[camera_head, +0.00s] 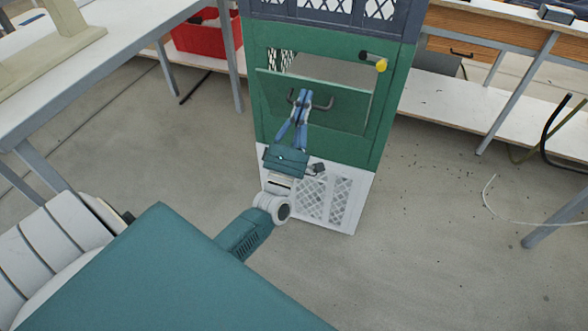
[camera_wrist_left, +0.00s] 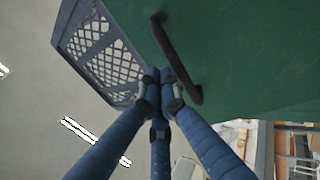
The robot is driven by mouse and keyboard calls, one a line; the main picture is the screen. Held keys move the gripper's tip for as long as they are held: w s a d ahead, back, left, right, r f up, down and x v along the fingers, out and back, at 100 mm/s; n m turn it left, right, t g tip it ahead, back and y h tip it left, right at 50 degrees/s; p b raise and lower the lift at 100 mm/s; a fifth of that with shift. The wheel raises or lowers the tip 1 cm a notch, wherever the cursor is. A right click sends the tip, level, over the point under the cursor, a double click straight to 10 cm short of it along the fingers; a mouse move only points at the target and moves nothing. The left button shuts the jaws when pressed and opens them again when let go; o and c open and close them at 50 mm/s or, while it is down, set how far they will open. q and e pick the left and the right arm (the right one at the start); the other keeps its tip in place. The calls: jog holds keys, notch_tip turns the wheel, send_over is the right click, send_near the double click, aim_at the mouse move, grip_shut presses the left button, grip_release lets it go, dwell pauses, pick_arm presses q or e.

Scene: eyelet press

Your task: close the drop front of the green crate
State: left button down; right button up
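The green crate (camera_head: 387,120) is the middle one of a stack. Its green drop front (camera_head: 345,118) is partly open: it tilts outward and leaves a gap along the top. A dark bar handle (camera_head: 325,104) is on the front's outer face; the handle also shows in the left wrist view (camera_wrist_left: 177,60). My left gripper (camera_head: 303,95) is at the handle, with its blue fingers drawn together. In the left wrist view, the fingertips (camera_wrist_left: 160,80) are close beside the handle and the green panel; I cannot tell whether they touch. My right gripper is not in view.
A dark blue-grey crate (camera_head: 335,22) sits above and a white crate (camera_head: 345,195) below. A yellow-ended dark knob (camera_head: 376,62) sticks out at the opening's upper right. Benches stand at both sides, with a red bin (camera_head: 207,35) at back left.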

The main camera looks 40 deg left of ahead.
aim_at(310, 86)
pick_arm(q)
jog(key=x, duration=0.3)
jog(key=shift+w+a, duration=0.1)
jog(key=shift+w, duration=0.25)
jog(key=shift+w+a+r+b, duration=0.15)
jog(key=shift+w, duration=0.35)
jog(key=shift+w+a+r+b, duration=0.15)
jog(key=shift+w+r, duration=0.05)
jog(key=shift+w, duration=0.35)
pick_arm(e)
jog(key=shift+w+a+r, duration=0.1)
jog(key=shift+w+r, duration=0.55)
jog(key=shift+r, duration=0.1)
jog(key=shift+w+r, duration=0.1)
pick_arm(q)
jog(key=shift+d+f, duration=0.1)
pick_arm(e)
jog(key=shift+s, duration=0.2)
